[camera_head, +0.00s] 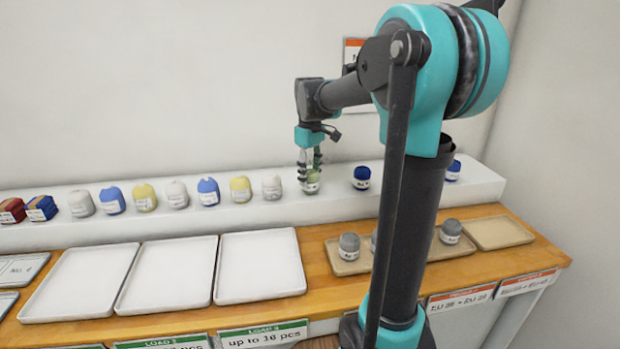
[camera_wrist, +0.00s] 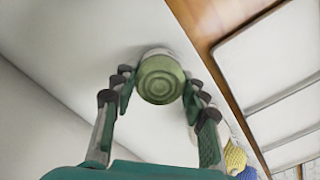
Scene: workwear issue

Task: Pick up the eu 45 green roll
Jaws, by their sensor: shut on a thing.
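The green roll (camera_wrist: 158,80) is in the wrist view, its round, ringed end facing the camera, between the two fingers of my gripper (camera_wrist: 157,90). In the head view the green roll (camera_head: 311,187), with a white label, is on the white shelf. My gripper (camera_head: 309,170) reaches down over it from above with its fingers shut around it. The size on the label is too small to read. I cannot tell whether the roll still touches the shelf.
On the white shelf (camera_head: 240,214), grey, blue and yellow rolls stand to the left, and a blue roll (camera_head: 361,178) stands to the right. Below, empty white trays (camera_head: 258,266) and a tan tray (camera_head: 346,267) with grey rolls (camera_head: 349,246) rest on the wooden table.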

